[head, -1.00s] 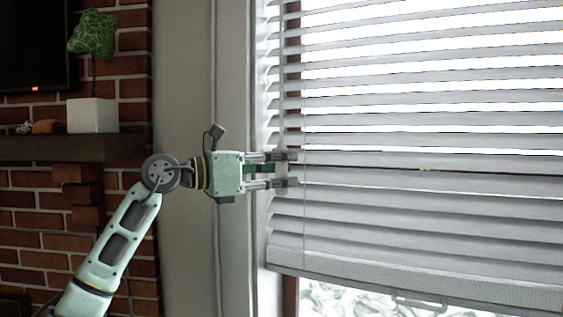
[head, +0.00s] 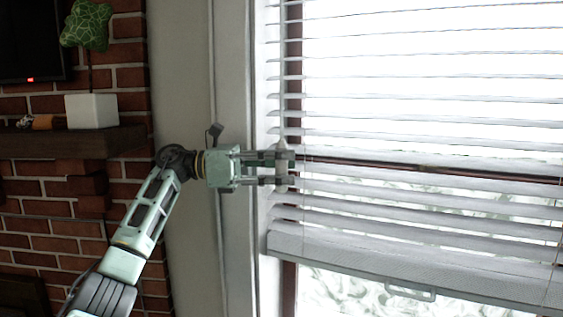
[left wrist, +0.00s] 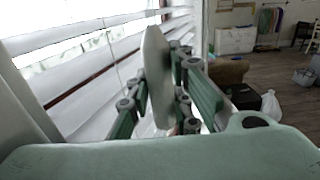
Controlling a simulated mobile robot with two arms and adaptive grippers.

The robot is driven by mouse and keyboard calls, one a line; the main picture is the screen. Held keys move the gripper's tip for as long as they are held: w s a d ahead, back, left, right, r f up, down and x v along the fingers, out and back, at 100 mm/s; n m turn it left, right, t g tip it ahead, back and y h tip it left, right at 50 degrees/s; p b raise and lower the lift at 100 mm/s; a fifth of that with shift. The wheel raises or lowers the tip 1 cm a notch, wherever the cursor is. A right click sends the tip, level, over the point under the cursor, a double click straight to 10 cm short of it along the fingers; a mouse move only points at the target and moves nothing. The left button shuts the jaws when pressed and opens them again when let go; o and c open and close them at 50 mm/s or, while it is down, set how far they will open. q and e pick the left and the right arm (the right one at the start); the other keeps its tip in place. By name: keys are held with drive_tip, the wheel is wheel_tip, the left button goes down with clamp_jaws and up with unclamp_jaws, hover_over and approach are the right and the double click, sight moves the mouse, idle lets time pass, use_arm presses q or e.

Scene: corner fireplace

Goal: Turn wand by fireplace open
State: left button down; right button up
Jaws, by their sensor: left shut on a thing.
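The wand (head: 282,147) is a pale grey upright piece at the left edge of the white window blind (head: 400,217). In the left wrist view the wand (left wrist: 156,75) stands between the finger pads, its lower part hidden by the gripper. My left gripper (head: 277,168) reaches in from the left and is shut on the wand. Its fingers also show in the left wrist view (left wrist: 158,105). The upper slats lie nearly flat with wide bright gaps; the lower slats sit closer together. My right gripper is not in view.
A brick wall (head: 50,240) with a dark mantel (head: 70,143) stands at the left, with a white plant pot (head: 91,111) on it. A brown armchair (left wrist: 228,72) and a white bag (left wrist: 271,105) stand farther off in the room.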

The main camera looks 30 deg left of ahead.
use_arm(q)
drive_tip(key=c, duration=1.6)
unclamp_jaws()
drive_tip(key=shift+o, duration=0.2)
drive_tip(key=v, duration=1.2)
drive_tip(key=shift+f, duration=0.1)
